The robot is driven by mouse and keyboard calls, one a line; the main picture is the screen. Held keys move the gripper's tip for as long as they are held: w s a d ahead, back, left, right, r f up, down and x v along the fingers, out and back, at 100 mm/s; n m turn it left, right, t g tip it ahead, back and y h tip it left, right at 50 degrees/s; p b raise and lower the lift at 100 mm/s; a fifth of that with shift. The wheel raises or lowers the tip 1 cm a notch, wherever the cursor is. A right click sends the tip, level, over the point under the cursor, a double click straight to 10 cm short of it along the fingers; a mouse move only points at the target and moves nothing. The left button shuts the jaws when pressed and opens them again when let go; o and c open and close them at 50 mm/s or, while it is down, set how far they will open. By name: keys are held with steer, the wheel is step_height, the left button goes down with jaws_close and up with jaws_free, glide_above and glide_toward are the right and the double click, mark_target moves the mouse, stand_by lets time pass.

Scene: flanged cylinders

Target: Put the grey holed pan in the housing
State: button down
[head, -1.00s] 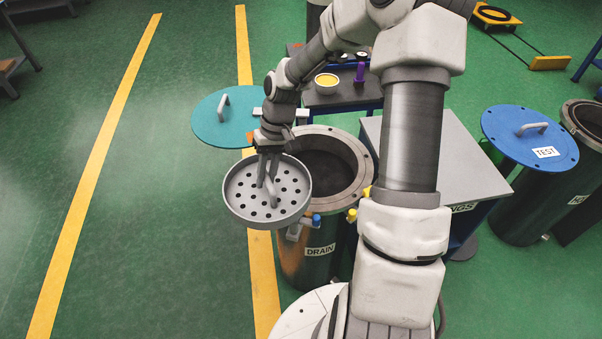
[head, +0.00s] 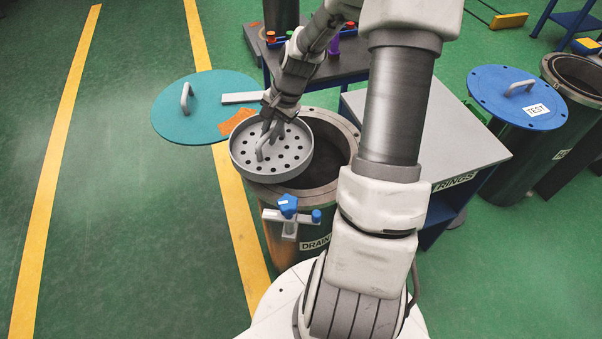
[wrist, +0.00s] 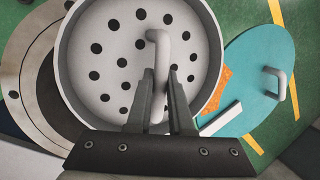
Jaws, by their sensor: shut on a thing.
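The grey holed pan (head: 290,157) hangs level from my gripper (head: 270,127), which is shut on the pan's bent handle. In the wrist view the pan (wrist: 112,62) fills the middle, with my gripper's fingers (wrist: 162,78) on both sides of the handle. The housing (head: 332,180) is the open dark cylinder labelled DRAIN, with a wide grey flange. The pan is above the left part of its mouth and hides the left rim. The right part of the dark opening shows. The flange also shows in the wrist view (wrist: 28,75), left of the pan.
A blue and grey valve (head: 288,212) sits on the housing's front. A grey table (head: 440,140) is to the right, then a blue TEST lid (head: 500,98) on another cylinder.

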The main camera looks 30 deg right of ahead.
mark_target(300, 134)
steer(key=d+m+b, duration=0.1)
steer(key=d+m, duration=0.1)
steer(key=d, duration=0.1)
steer(key=d+f+m+t+h+b, duration=0.1)
steer(key=d+m, duration=0.1)
steer(key=d+f+m+h, duration=0.1)
steer(key=d+m, duration=0.2)
steer(key=shift+s+d+f+b, duration=0.2)
steer(key=shift+s+d+b, duration=0.1)
steer(key=shift+s+b, duration=0.1)
steer(key=shift+d+f+m, duration=0.2)
steer(key=shift+f+m, duration=0.1)
step_height(300, 134, down, 9)
steer(key=shift+f+b, duration=0.15)
steer(key=shift+b, duration=0.8)
steer(key=shift+f, duration=0.2)
steer(key=c, duration=0.8)
jaws_free()
steer(key=shift+r, duration=0.1)
steer(key=p+v, duration=0.2)
steer(key=v, duration=1)
steer(key=shift+s+a, duration=0.1)
steer(key=shift+s, duration=0.05)
